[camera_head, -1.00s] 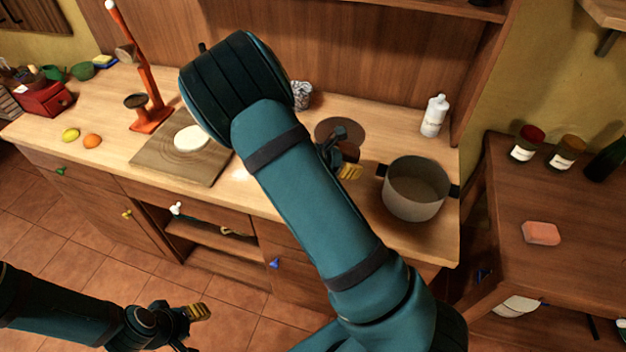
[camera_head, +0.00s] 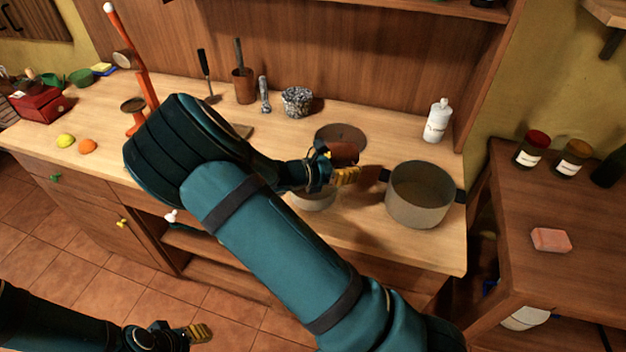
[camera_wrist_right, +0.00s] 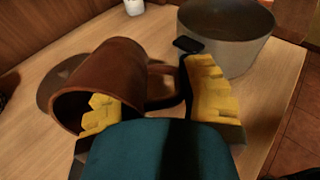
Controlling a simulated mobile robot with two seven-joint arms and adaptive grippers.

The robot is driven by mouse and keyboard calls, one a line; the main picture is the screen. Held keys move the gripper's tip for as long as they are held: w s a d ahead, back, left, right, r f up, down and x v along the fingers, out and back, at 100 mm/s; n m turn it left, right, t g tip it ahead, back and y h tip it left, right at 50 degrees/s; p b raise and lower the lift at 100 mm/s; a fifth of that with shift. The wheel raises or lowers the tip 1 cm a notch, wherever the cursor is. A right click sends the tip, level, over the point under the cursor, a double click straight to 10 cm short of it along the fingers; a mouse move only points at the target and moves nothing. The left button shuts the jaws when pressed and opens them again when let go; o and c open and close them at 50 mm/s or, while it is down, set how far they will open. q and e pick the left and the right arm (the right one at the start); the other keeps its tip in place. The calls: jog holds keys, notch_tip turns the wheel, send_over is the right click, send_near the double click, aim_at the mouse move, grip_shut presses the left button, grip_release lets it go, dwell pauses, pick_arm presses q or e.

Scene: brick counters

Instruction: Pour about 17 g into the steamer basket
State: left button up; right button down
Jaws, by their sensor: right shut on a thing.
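My right gripper (camera_head: 335,172) is shut on a brown mug (camera_head: 343,152), held above the counter. In the right wrist view the mug (camera_wrist_right: 125,75) is tipped, its mouth towards the lower left, with its handle between the yellow fingers (camera_wrist_right: 155,100). No stream or contents can be made out. A pale round bowl (camera_head: 313,200) is partly hidden below the gripper. A grey pot with dark handles (camera_head: 418,205) stands just right of it. I cannot tell which vessel is the steamer basket. My left gripper (camera_head: 185,335) is low over the floor; its opening is unclear.
A dark round disc (camera_head: 340,132) lies behind the mug. A speckled pot (camera_head: 297,100), a brown pot with a tool (camera_head: 243,88) and a white bottle (camera_head: 437,120) stand towards the back. A red-orange stand (camera_head: 140,85) is at left.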

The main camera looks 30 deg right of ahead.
jog(key=shift+s+a+r, duration=0.1)
jog(key=shift+a+r, duration=0.05)
jog(key=shift+r, duration=0.05)
jog(key=shift+a+r+h, duration=0.15)
jog(key=shift+h, duration=0.15)
jog(key=shift+r, duration=0.1)
jog(key=shift+a+r+p, duration=0.1)
jog(key=shift+a+p, duration=0.05)
jog(key=shift+p, duration=0.15)
